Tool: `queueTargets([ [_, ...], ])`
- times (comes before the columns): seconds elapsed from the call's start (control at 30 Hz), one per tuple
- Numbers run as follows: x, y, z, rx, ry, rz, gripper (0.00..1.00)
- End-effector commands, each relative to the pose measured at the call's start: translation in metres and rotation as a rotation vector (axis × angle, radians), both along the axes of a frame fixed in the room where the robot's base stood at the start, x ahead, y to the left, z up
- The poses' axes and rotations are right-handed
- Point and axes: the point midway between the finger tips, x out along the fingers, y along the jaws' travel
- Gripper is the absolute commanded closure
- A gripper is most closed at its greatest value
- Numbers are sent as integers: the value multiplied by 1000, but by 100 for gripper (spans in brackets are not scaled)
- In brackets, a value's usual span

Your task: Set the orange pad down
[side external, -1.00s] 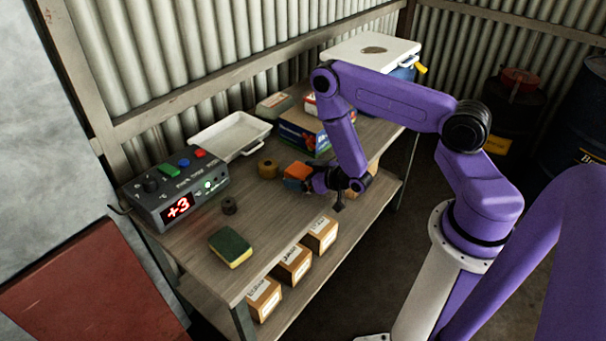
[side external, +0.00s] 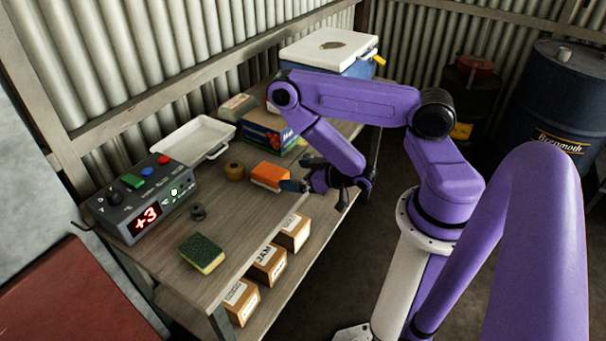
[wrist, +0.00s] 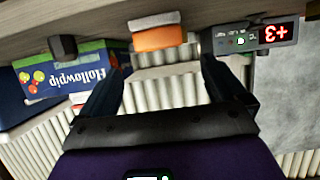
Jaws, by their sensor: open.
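The orange pad (side external: 270,176), with a pale underside, lies on the wooden bench (side external: 250,215) in the side view, in front of the blue box. My gripper (side external: 298,176) is low over the bench, just to the right of the pad, with its fingers pointing toward it. In the wrist view, the pad (wrist: 157,38) is beyond the tips of my spread fingers (wrist: 158,72), roughly centred between them. The gripper is open and empty, and a gap shows between it and the pad.
A blue Hollowpip box (side external: 268,130) stands behind the pad. A tan roll (side external: 234,171), a dark ring (side external: 198,212), a green-yellow sponge (side external: 202,252), a white tray (side external: 197,139) and a control box reading +3 (side external: 143,200) are to the left. Bare bench lies in front of the pad.

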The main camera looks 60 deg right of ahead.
Motion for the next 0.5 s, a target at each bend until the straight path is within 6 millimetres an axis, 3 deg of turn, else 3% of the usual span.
queueTargets([
  [0.5,-11,4,6,4,9,5,2],
])
